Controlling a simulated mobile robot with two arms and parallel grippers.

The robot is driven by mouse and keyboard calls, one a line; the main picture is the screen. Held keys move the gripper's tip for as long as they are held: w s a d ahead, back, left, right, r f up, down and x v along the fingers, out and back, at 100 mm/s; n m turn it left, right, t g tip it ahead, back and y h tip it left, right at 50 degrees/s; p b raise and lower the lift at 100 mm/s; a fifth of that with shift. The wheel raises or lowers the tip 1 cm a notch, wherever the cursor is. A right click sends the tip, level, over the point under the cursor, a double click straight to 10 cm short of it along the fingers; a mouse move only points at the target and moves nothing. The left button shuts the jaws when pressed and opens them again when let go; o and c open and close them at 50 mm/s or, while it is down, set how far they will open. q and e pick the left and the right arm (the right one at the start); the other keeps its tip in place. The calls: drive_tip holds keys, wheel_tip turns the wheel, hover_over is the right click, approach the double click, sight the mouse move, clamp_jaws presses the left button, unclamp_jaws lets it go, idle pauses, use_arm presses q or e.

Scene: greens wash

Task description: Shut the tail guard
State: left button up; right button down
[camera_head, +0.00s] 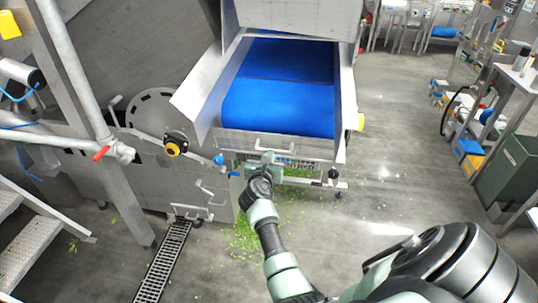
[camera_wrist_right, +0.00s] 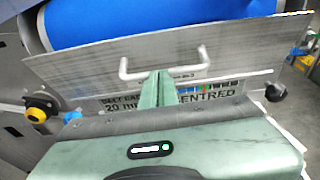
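The tail guard (camera_head: 303,145) is a grey metal panel across the end of the blue conveyor belt. In the right wrist view the guard (camera_wrist_right: 235,45) spans the picture and carries a pale U-shaped handle (camera_wrist_right: 192,67). The panel looks tilted out, with a printed label and slots visible below its lower edge. My right gripper (camera_head: 264,160) is at the handle. In the right wrist view its green fingers (camera_wrist_right: 157,78) are together and their tips overlap the handle bar; I cannot tell whether they touch it. My left gripper is out of view.
The blue belt (camera_head: 280,105) lies above and behind the guard. Green scraps (camera_head: 245,235) litter the floor below, beside a drain grate (camera_head: 163,262). Metal steps (camera_head: 25,250) stand at left.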

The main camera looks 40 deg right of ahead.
drive_tip(key=shift+w+d+r+p, duration=0.3)
drive_tip(key=shift+w+d+r, duration=0.1)
drive_tip(key=shift+r, duration=0.15)
drive_tip(key=shift+w+d+r+p, duration=0.25)
drive_tip(key=shift+d+r, duration=0.15)
drive_tip(key=shift+r, duration=0.1)
drive_tip(key=shift+a, duration=0.1)
